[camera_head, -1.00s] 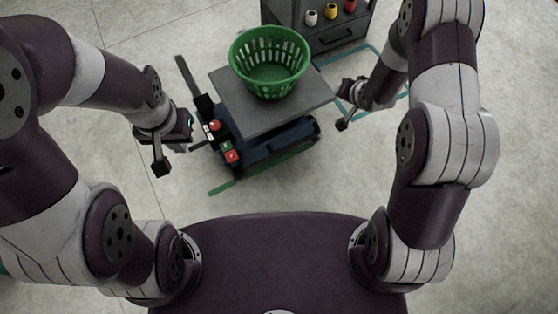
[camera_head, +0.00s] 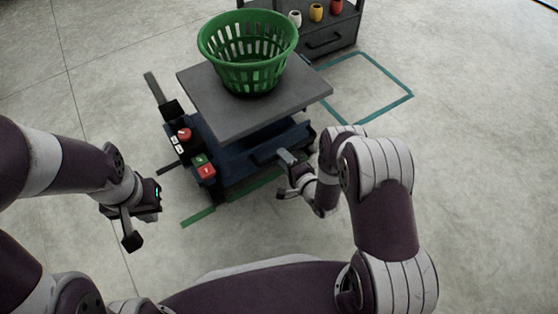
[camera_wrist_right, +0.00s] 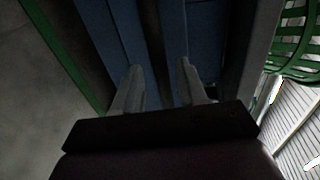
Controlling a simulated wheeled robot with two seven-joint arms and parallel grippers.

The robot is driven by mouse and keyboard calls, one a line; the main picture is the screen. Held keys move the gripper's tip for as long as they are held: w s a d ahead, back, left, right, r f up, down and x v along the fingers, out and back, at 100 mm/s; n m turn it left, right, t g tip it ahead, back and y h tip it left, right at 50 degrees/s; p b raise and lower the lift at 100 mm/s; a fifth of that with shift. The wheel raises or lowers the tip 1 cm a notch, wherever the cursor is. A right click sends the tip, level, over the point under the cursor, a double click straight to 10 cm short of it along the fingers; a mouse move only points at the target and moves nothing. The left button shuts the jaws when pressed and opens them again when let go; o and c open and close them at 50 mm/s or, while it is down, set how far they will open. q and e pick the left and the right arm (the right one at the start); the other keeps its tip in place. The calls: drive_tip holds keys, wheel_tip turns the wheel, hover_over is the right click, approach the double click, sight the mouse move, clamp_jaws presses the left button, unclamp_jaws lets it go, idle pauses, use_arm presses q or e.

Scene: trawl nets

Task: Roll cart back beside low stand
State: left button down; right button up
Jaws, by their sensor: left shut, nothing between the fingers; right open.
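The cart (camera_head: 199,96) has a grey flat top, a dark blue base and a control panel with red and green buttons (camera_head: 196,158) on its left side. A green slatted basket (camera_head: 250,72) stands upright on the top. The low stand (camera_head: 335,36) is dark grey with a drawer, at the top behind the cart. My right gripper (camera_head: 284,176) is open at the cart's near right side. In the right wrist view its fingers (camera_wrist_right: 160,85) are apart over the blue base; contact is unclear. My left gripper (camera_head: 144,226) is shut and empty, left of the cart, clear of it.
A teal outline (camera_head: 386,118) marks an empty floor area right of the cart, in front of the stand. A green floor line (camera_head: 198,217) runs along the cart's near side. White, yellow and red cups (camera_head: 316,13) sit on the stand. Floor to the right is clear.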

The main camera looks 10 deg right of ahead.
drive_tip(key=shift+b+x, duration=0.5)
drive_tip(key=shift+x, duration=1.05)
drive_tip(key=shift+r, duration=0.1)
drive_tip(key=shift+c, duration=0.3)
clamp_jaws()
